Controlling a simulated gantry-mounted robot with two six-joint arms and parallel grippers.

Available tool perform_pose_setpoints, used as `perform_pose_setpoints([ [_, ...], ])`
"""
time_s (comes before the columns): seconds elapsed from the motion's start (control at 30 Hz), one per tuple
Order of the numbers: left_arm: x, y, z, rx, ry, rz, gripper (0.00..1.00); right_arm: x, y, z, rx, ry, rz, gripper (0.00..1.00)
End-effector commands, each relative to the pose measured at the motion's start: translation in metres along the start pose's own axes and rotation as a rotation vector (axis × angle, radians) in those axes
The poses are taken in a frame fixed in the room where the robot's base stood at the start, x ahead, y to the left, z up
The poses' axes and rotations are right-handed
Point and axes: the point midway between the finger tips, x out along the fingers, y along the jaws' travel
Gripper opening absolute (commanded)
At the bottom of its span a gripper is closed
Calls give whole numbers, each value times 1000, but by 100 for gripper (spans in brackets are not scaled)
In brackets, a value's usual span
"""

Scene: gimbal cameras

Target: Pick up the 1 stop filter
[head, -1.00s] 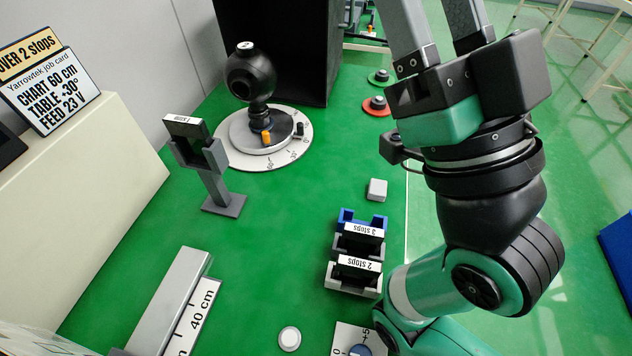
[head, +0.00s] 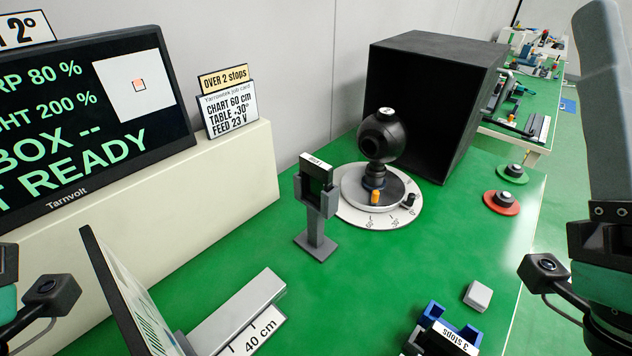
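The 1 stop filter (head: 317,170) is a dark square frame with a white label along its top; the small label is hard to read now. It sits upright in the grey post holder (head: 318,222), left of the black ball-shaped head. No gripper touches it. My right gripper is at the right edge, far from the filter; only one grey finger (head: 606,105) shows, pointing up, and the other is outside the picture. Of my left arm, only a wrist part with its camera shows at the lower left; its fingers are out of view.
The black round head (head: 380,137) stands on a marked turntable (head: 352,213) before a black box (head: 420,62). The 3 stops filter (head: 446,338) is in a rack at the bottom right. A grey rail (head: 238,312), monitor (head: 90,120) and chart panel (head: 128,295) lie left.

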Motion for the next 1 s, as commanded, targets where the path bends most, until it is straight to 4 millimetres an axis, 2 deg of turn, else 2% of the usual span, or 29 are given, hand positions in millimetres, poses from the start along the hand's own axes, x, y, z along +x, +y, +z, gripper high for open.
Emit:
perform_pose_setpoints([
  [0.03,0,0,0,0,0,0,54,0,0,0,0,0,0,50],
  [0.3,0,0,0,0,0,0,100,0,0,0,0,0,0,50],
  [0.57,4,0,-4,0,0,0,100,4,0,-4,0,0,0,50],
  [0.67,21,0,-20,0,1,0,100,21,0,-19,0,0,0,50],
  [0.73,42,0,-39,0,1,0,100,42,0,-39,0,0,0,50],
  [1.0,146,0,-135,0,0,0,100,146,0,-135,0,1,0,50],
])
